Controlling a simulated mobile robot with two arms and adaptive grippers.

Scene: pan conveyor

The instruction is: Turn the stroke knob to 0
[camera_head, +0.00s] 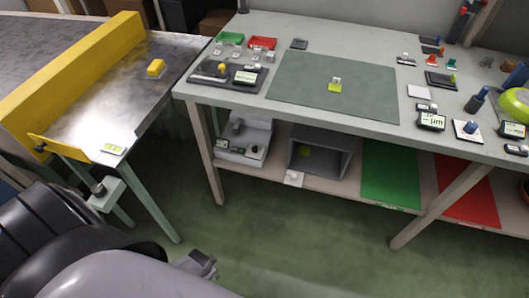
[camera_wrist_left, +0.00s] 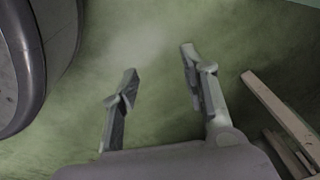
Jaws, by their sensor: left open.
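A pale grey-green box (camera_head: 107,195) with a small dark round knob (camera_head: 99,189) is fixed below the front end of the conveyor in the head view. This may be the stroke knob; its setting is too small to read. My left gripper (camera_head: 203,262) is low over the floor, right of and nearer than that box, apart from it. In the left wrist view my left gripper (camera_wrist_left: 158,82) is open, with only green floor between its fingers. The knob does not show there. My right gripper is not in view.
A grey workbench (camera_head: 235,97) with instruments and a lower shelf stands to the right. Open green floor (camera_head: 290,240) lies in front of it.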

